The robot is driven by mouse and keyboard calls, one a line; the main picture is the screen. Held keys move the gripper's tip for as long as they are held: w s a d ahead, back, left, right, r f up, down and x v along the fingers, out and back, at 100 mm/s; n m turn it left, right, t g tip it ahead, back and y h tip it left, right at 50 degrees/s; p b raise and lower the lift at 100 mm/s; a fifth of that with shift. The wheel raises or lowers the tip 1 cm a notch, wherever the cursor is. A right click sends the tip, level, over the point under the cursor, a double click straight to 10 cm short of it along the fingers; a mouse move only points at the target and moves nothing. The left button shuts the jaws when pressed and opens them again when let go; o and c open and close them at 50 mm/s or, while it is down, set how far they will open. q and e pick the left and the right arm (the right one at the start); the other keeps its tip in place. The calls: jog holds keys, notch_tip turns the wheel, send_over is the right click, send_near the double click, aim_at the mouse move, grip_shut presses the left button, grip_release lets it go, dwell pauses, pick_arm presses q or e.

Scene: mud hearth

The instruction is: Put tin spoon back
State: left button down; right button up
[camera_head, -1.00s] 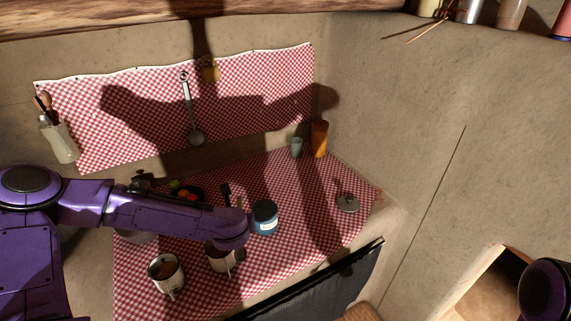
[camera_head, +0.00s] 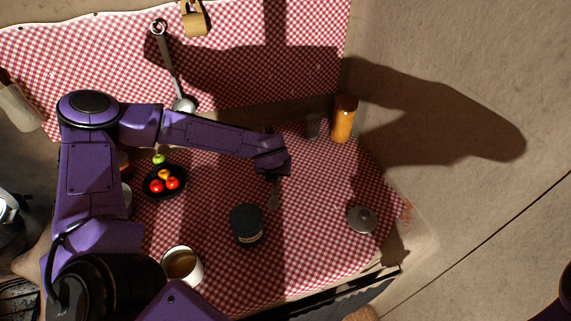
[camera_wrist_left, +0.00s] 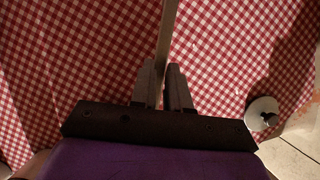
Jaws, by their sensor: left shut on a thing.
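My left gripper (camera_head: 274,174) hangs over the checked cloth, at the end of my purple arm. It is shut on the tin spoon (camera_head: 273,196), a thin grey piece that points down below it. In the left wrist view the flat grey handle of the spoon (camera_wrist_left: 167,40) runs out from between the two fingers (camera_wrist_left: 166,88). The spoon appears to be above the cloth, clear of the dark tin. My right gripper is out of view; only a bit of my right arm shows at the right edge.
A dark labelled tin (camera_head: 247,227) and a mug with brown liquid (camera_head: 183,264) stand in front. A grey cup (camera_head: 313,126) and an orange canister (camera_head: 344,119) stand behind. A lidded item (camera_head: 361,220) is at right, a fruit bowl (camera_head: 164,183) at left. A ladle (camera_head: 170,65) hangs on the wall.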

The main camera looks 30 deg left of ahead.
pick_arm(q)
jog(key=shift+s+f, duration=0.1)
jog(key=shift+s, duration=0.1)
jog(key=shift+s+f+b, duration=0.15)
jog(key=shift+b, duration=0.2)
jog(key=x, duration=0.1)
jog(key=b+x, duration=0.2)
jog(key=x, duration=0.1)
jog(key=shift+d, duration=0.25)
jog(key=f+b, duration=0.3)
jog(key=shift+s+f, duration=0.3)
jog(key=shift+f, duration=0.1)
jog(key=shift+w+f+b, duration=0.2)
jog(key=shift+f+b, duration=0.3)
jog(key=shift+b, duration=0.1)
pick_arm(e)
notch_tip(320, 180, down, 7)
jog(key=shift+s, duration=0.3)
pick_arm(q)
jog(key=shift+s+r, duration=0.1)
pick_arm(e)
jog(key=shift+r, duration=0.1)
pick_arm(q)
jog(key=c, duration=1)
grip_release()
jog(key=shift+c, duration=0.2)
